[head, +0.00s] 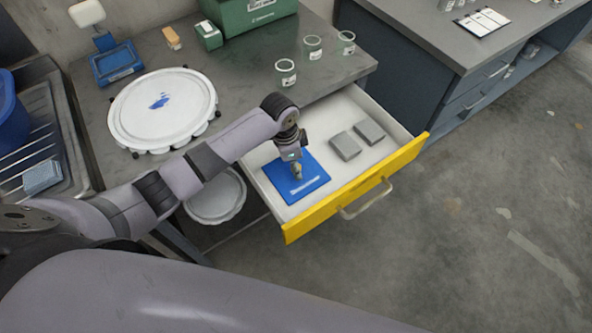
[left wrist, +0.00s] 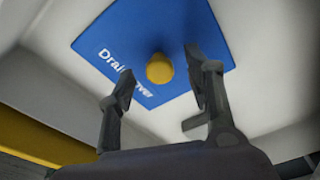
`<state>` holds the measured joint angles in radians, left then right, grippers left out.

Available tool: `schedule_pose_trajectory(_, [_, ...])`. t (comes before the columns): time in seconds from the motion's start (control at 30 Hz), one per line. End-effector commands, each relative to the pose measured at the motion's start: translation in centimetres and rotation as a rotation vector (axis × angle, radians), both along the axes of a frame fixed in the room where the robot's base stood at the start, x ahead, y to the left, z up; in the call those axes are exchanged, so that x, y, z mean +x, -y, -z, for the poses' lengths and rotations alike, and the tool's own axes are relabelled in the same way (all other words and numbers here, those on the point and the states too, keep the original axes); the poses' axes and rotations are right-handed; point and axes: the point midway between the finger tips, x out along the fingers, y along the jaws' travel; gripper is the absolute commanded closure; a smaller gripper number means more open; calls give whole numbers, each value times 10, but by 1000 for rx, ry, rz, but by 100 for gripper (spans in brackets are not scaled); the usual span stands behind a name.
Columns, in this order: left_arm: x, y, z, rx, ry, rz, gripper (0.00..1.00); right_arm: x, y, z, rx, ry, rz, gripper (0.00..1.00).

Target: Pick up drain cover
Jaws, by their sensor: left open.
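The drain cover is a flat blue square sheet with white lettering (head: 309,184) and lies in the open drawer. In the left wrist view the drain cover (left wrist: 200,40) shows a round yellow knob (left wrist: 159,68) near its middle. My left gripper (head: 297,172) reaches down over the drain cover. In the left wrist view my left gripper (left wrist: 160,85) is open, with one finger to each side of the knob and nothing held between them. I cannot tell whether the fingers touch the sheet. My right gripper is not in view.
The drawer has a yellow front (head: 355,190) with a metal handle. Two grey blocks (head: 358,139) lie in it to the right of the cover. Glass jars (head: 286,72) and a round white lid (head: 163,108) stand on the bench above. The floor at right is clear.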

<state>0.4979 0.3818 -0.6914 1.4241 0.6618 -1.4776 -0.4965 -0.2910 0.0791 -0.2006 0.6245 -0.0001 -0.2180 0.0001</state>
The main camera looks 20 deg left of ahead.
Motion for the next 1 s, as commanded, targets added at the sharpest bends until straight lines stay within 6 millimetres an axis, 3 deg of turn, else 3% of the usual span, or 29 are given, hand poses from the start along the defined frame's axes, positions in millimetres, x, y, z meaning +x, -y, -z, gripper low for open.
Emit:
schedule_pose_trajectory(0.17, [1, 3, 18, -1, -2, 1, 53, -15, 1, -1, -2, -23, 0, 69])
schedule_pose_trajectory(0.43, [1, 3, 20, 0, 0, 1, 54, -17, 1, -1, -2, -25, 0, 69])
schedule_pose_trajectory(1.0, [1, 3, 20, 0, 0, 1, 92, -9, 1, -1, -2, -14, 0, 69])
